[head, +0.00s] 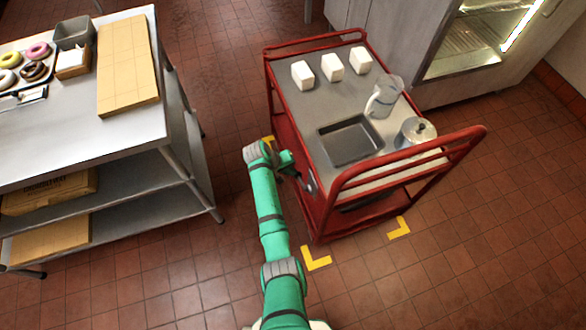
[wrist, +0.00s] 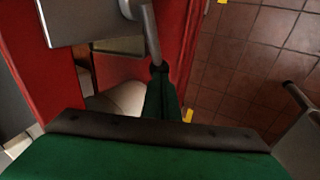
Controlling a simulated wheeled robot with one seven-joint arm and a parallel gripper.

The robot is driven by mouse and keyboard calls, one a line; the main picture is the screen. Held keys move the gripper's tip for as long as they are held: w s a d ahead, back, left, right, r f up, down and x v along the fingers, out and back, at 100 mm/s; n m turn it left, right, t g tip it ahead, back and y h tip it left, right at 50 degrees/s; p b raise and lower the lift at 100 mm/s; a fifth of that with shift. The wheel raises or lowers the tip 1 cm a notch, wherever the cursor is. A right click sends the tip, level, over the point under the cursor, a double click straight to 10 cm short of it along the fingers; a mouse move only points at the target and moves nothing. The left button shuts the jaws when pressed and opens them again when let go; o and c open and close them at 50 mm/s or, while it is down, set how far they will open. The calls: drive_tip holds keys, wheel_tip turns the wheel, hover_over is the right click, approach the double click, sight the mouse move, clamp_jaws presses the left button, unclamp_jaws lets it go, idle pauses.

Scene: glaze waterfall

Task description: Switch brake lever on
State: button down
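The red cart (head: 322,190) stands right of my arm in the head view, with a grey top. The brake lever is a thin grey rod (wrist: 150,35) with a dark end, beside a grey plate (wrist: 85,18) on the cart's red side in the wrist view. My gripper (wrist: 159,75) has its green fingers close together, with their tips at the lever's dark end. I cannot tell whether that end lies between the fingers or only against them. In the head view my gripper (head: 303,180) is low at the cart's left side, and the lever there is too small to make out.
The cart bears a dark tray (head: 350,141), a glass jug (head: 383,97), a metal pot (head: 416,132) and white blocks (head: 332,67). Yellow floor marks (head: 316,258) lie by the cart. A steel table (head: 75,135) stands left, with open floor between.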

drive_tip(key=a+r, duration=0.6)
drive_tip(key=r, duration=0.6)
drive_tip(key=shift+s+a, duration=0.3)
drive_tip(key=shift+a, duration=0.05)
